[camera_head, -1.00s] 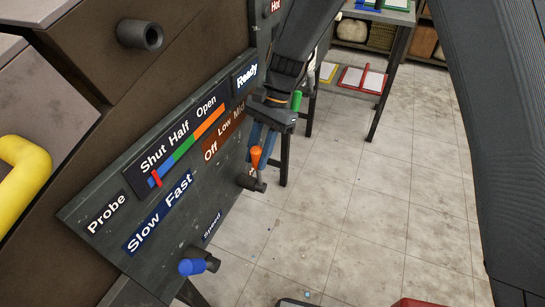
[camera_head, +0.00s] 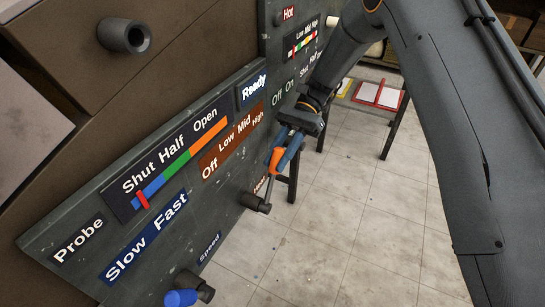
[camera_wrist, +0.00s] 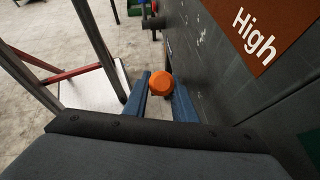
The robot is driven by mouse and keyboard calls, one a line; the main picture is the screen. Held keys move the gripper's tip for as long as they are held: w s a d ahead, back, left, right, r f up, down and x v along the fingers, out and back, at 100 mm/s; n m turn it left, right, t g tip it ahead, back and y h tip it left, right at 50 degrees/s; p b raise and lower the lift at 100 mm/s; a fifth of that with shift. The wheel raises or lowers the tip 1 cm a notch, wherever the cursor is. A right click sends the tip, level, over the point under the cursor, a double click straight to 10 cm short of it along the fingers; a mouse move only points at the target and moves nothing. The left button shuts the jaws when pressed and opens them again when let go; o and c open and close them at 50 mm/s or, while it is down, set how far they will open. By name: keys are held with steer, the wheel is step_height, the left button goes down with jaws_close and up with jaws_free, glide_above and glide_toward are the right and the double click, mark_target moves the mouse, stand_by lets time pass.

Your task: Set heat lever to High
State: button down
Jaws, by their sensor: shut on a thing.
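The heat lever has an orange knob (camera_head: 276,160) on a thin grey stem that rises from a dark pivot (camera_head: 256,203) low on the panel. Its brown label strip (camera_head: 232,140) reads Off, Low, Mid and High. The lever leans right, and its knob sits below the High end of the strip. My gripper (camera_head: 287,155) has its blue fingers around the knob. In the wrist view the orange knob (camera_wrist: 161,83) sits between the two fingers, with the High label at upper right. Which finger faces touch it is hard to see.
A blue-knobbed speed lever (camera_head: 181,298) stands at the lower front of the panel. A red marker (camera_head: 142,200) sits on the Shut-Half-Open scale. A shelf with a red-framed tray (camera_head: 378,95) stands behind. The tiled floor to the right is clear.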

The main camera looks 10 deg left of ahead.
steer(key=shift+w+d+f, duration=0.15)
steer(key=shift+w, duration=0.1)
steer(key=c, duration=1.5)
jaws_free()
steer(key=shift+o, duration=0.2)
steer(key=b+v, duration=0.2)
steer(key=v, duration=0.5)
steer(key=shift+w, duration=0.35)
